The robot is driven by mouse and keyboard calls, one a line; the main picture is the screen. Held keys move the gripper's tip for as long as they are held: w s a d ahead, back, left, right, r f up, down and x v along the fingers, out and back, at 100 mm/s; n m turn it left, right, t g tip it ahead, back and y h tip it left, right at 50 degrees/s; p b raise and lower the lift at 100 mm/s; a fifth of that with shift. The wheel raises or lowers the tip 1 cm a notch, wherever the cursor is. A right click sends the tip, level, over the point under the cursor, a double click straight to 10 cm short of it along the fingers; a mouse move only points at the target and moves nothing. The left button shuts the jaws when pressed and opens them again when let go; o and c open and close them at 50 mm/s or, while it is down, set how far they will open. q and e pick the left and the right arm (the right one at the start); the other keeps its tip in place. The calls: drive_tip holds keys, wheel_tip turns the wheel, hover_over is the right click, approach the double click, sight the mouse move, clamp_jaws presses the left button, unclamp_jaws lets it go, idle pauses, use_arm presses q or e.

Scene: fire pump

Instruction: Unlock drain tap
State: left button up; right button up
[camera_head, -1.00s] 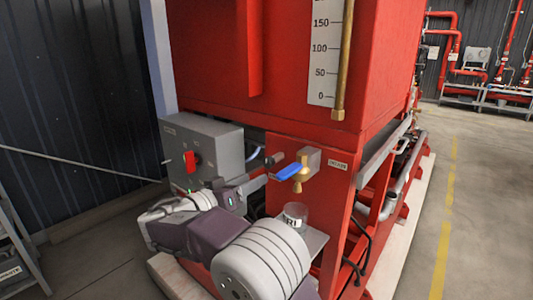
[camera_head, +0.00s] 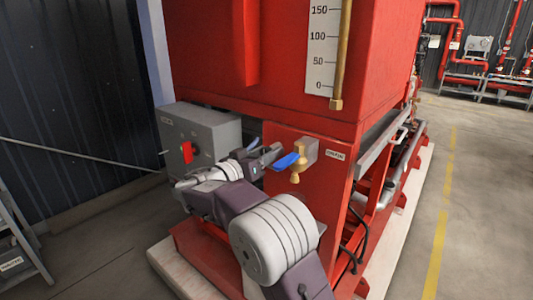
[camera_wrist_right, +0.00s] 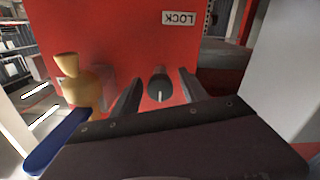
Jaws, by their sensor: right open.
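The drain tap has a brass body (camera_head: 299,167) and a blue lever (camera_head: 286,161), on the front of the red tank base. The wrist view, upside down, shows the brass body (camera_wrist_right: 84,88) and blue lever (camera_wrist_right: 55,142) at left. A dark round knob with a pale line (camera_wrist_right: 159,86) sits near a LOCK label (camera_wrist_right: 180,18). My right gripper (camera_head: 271,156) is left of the lever in the head view. In the wrist view its open fingers (camera_wrist_right: 159,94) stand on both sides of the knob; contact cannot be told. My left gripper is not in view.
A grey control box (camera_head: 201,135) with a red switch stands left of my right gripper. The red tank (camera_head: 270,60) with a level scale (camera_head: 322,50) rises above. My arm covers the area below the tap. Open floor (camera_head: 480,190) lies at right.

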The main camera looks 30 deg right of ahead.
clamp_jaws()
